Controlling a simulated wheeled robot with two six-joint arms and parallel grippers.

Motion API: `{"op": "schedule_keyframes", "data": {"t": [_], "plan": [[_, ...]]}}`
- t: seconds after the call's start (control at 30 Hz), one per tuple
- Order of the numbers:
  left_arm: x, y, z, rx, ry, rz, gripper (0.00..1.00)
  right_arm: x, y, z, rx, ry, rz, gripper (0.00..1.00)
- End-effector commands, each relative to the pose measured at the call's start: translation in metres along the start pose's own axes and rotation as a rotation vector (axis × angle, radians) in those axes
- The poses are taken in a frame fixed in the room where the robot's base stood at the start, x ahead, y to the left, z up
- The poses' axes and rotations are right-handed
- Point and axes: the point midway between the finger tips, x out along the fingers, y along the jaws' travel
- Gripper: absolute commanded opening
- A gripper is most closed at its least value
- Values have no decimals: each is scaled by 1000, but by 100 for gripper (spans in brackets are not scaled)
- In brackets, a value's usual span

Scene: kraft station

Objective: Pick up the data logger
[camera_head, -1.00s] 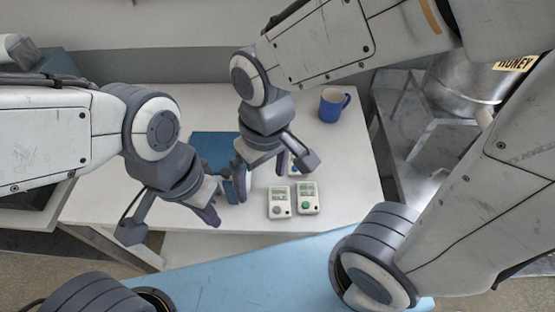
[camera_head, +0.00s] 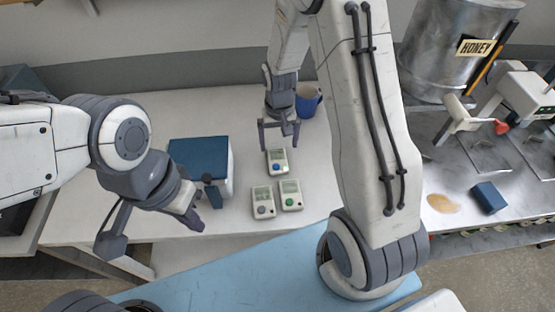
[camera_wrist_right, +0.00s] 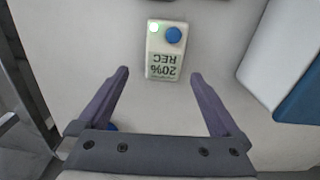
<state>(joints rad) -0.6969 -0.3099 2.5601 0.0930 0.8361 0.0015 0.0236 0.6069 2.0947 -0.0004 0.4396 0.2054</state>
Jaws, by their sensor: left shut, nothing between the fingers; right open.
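In the right wrist view the blue-button logger (camera_wrist_right: 165,50) shows a lit green light and a screen reading "20% REC". My right gripper (camera_head: 279,142) is open above the table by its far end. In the wrist view, the logger's screen end lies between and just beyond the fingertips (camera_wrist_right: 160,74), with no visible contact. My left gripper (camera_head: 197,212) is shut and empty, left of the loggers.
A white box with a blue lid (camera_head: 200,157) stands left of the loggers, close to my left gripper. A blue mug (camera_head: 308,101) stands behind my right gripper. A metal HONEY pot (camera_head: 440,55) and a dark blue block (camera_head: 489,197) are on the right-hand counter.

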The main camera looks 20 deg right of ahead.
Motion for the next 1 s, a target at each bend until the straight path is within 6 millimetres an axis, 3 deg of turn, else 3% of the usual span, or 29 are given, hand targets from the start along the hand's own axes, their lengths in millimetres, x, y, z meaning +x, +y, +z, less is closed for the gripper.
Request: {"op": "schedule_keyframes", "data": {"t": [0.2, 0.4, 0.67, 0.77, 0.9, 1.0], "plan": [[-16, 1, -1, -1, 0, 0, 0, 25, -5, 7, -1, -6, 1, 100], [-19, 1, -1, -1, 0, 0, 0, 47, -6, 7, 0, -3, 0, 100], [-19, 1, -1, -1, 0, 0, 0, 50, -6, 6, 0, 0, 0, 100], [-19, 1, -1, -1, 0, 0, 0, 50, -6, 6, 0, 0, 0, 69], [-19, 1, -1, -1, 0, 0, 0, 50, -6, 6, -1, 0, 0, 16], [-19, 1, -1, -1, 0, 0, 0, 50, -6, 6, -1, 0, 0, 14]]}}
